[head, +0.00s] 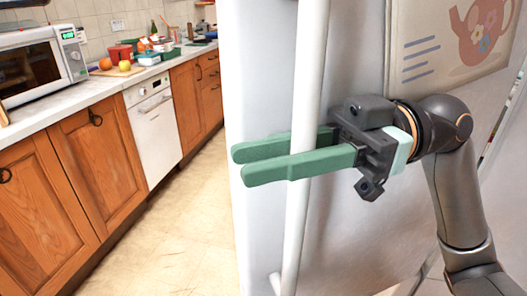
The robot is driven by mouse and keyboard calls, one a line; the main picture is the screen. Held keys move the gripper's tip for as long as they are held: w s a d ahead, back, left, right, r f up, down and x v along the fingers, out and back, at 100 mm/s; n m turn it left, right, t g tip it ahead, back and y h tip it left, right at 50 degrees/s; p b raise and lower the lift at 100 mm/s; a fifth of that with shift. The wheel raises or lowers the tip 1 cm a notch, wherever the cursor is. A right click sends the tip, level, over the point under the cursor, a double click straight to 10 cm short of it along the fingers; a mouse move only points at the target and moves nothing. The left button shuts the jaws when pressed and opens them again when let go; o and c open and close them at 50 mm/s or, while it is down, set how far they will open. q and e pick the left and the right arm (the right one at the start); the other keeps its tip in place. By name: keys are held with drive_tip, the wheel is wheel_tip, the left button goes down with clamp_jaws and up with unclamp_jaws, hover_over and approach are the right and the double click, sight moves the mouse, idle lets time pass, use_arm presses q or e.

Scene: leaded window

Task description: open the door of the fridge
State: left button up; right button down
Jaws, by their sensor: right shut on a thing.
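The white fridge door (258,80) fills the middle and right of the head view, close to me. A long upright white bar handle (310,75) runs down it near its left edge. My right gripper (262,162) reaches in from the right with its green fingers level. One finger passes in front of the handle and the other behind it, and the gripper is shut on the handle. I cannot tell whether the door stands ajar. My left gripper is not in view.
Wooden cabinets (100,165) and a white dishwasher (155,130) line the left. A microwave (38,72), fruit and several kitchen items stand on the counter (25,122). Bare floor (195,215) lies between the cabinets and the fridge. A teapot picture (445,45) hangs on the door.

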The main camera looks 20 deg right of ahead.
drive_tip(key=shift+s, duration=0.1)
idle(0.3)
drive_tip(key=c, duration=0.7)
unclamp_jaws()
drive_tip(key=shift+d, duration=0.1)
drive_tip(key=d, duration=0.4)
drive_tip(key=d+b, duration=0.1)
drive_tip(key=d, duration=0.7)
drive_tip(key=shift+w+d+b, duration=0.2)
drive_tip(key=shift+w+b, duration=0.15)
drive_tip(key=shift+b, duration=0.05)
drive_tip(key=shift+s, duration=0.1)
